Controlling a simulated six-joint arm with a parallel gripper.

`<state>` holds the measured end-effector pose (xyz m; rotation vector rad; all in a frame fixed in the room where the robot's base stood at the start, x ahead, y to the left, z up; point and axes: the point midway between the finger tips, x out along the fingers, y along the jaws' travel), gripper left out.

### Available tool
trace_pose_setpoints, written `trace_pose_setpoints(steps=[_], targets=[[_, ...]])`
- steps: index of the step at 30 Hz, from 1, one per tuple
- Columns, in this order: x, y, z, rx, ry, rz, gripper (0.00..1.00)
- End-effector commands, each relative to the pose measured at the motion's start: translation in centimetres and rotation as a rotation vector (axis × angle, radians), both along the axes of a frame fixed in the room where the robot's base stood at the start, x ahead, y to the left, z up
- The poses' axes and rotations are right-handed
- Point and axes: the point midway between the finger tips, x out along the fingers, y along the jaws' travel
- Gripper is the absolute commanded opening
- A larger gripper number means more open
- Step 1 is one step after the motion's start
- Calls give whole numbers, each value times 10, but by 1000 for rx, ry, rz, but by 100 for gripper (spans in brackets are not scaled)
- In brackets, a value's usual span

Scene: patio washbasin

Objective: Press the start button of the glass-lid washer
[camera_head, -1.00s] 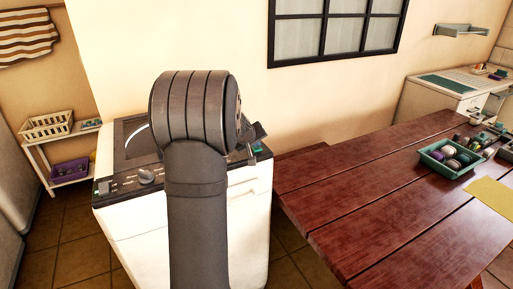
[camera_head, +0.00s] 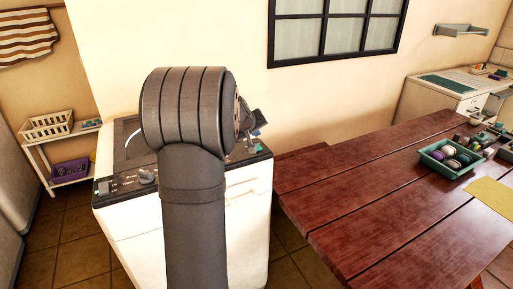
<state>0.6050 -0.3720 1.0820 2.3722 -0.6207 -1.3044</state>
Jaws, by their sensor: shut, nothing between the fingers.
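The white washer (camera_head: 235,235) stands in the middle, with a dark top and a lid (camera_head: 128,132) partly visible left of my arm. Its dark control panel (camera_head: 120,184) runs along the front top edge, with a round grey knob (camera_head: 147,176) and a small green patch (camera_head: 103,188) at the left end. My arm crosses in front and hides the panel's middle. My gripper (camera_head: 257,120) shows only as a small dark part beyond the arm, above the panel's right end; it looks shut and empty. Its fingertips are mostly hidden, and I cannot tell whether they touch the panel. I cannot make out the start button.
A dark red slatted table (camera_head: 400,200) and bench (camera_head: 300,170) stand to the right. The table bears a green tray (camera_head: 425,160) of rounded items and a yellow cloth (camera_head: 492,195). A shelf with a cream basket (camera_head: 46,126) and purple bin (camera_head: 70,171) is at left.

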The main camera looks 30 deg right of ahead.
Motion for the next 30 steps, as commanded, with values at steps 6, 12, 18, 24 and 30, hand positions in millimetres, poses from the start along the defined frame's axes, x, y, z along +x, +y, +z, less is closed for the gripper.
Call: trace_pose_setpoints(steps=[6, 12, 18, 24, 30], targets=[[0, 0, 19, -1, -1, -1, 0], [0, 0, 23, 0, 1, -1, 0], [0, 0, 22, 0, 1, -1, 0], [0, 0, 22, 0, 1, -1, 0], [0, 0, 22, 0, 1, -1, 0]])
